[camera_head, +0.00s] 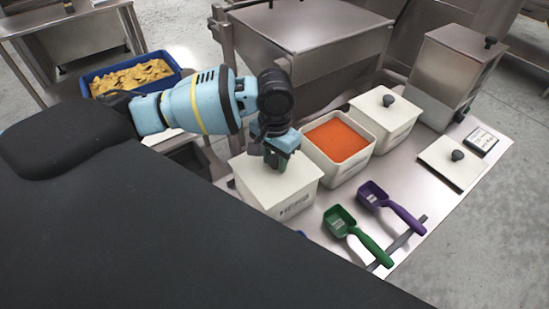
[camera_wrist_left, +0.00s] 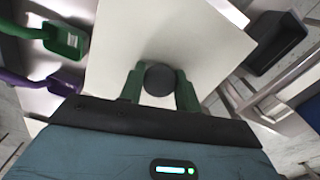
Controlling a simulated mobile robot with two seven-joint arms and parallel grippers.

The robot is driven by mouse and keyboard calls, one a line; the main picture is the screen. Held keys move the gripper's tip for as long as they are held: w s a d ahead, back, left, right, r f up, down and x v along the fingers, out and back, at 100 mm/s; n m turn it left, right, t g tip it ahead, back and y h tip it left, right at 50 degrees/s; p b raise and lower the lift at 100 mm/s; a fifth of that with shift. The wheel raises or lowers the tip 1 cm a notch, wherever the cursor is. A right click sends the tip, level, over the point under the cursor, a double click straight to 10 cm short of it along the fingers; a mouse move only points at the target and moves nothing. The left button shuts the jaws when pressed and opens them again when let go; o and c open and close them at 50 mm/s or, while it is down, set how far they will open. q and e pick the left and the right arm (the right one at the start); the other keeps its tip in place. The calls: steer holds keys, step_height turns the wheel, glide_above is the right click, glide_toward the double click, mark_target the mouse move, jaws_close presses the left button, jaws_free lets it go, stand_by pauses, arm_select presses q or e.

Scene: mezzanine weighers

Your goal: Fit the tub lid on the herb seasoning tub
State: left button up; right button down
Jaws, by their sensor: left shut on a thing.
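The herb seasoning tub (camera_head: 293,207), a cream box with HERB lettering on its front, stands on the steel table at the middle. A pale square tub lid (camera_head: 303,172) covers its top; I cannot tell whether it sits fully flush. My left gripper (camera_head: 276,161) is above the tub, pointing down, its green fingers shut on the lid's knob. In the left wrist view the dark round knob (camera_wrist_left: 158,79) is between the fingers, with the lid plate (camera_wrist_left: 150,30) spread beyond. The lid hides the tub's inside. My right gripper is not in view.
An open tub of orange powder (camera_head: 338,140) stands right of the herb tub, then a lidded tub (camera_head: 384,118). Another lid (camera_head: 453,163) lies at the far right. Green (camera_head: 357,236) and purple (camera_head: 391,205) scoops lie in front. A blue crate (camera_head: 91,75) is back left.

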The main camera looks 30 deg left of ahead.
mark_target(275, 159)
arm_select(q)
steer(key=shift+f, duration=0.25)
steer(key=o, duration=1)
steer(key=shift+r, duration=0.15)
step_height(275, 159, up, 12)
